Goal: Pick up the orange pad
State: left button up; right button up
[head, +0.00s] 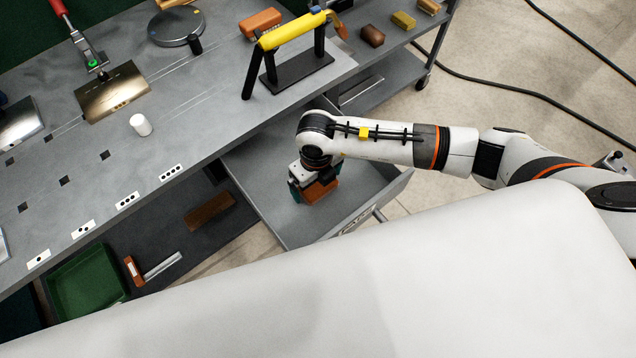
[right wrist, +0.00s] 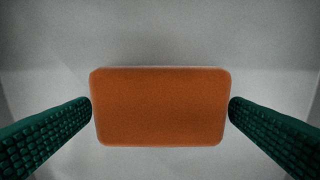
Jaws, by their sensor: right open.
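The orange pad (head: 320,191) lies in an open grey drawer, partly hidden by my right gripper in the head view. In the right wrist view the orange pad (right wrist: 160,106) is a rounded rectangle lying flat, centred between the fingers. My right gripper (head: 307,191) points down into the drawer over the pad. In the right wrist view my right gripper (right wrist: 160,112) is open, with one green ribbed finger near each short end of the pad. Whether the fingers touch the pad is not clear. My left gripper is not in view.
The drawer (head: 258,172) extends from under the grey workbench (head: 215,105), its walls close around my right gripper. A yellow-handled tool on a black stand (head: 292,58) sits at the bench edge above. A green bin (head: 88,277) and wooden block (head: 209,211) are below left.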

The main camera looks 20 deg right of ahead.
jog(key=c, duration=0.9)
jog(key=shift+r, duration=0.15)
notch_tip(320, 180, up, 10)
jog(key=shift+b, duration=0.45)
jog(key=shift+o, duration=1)
jog(key=shift+c, duration=0.6)
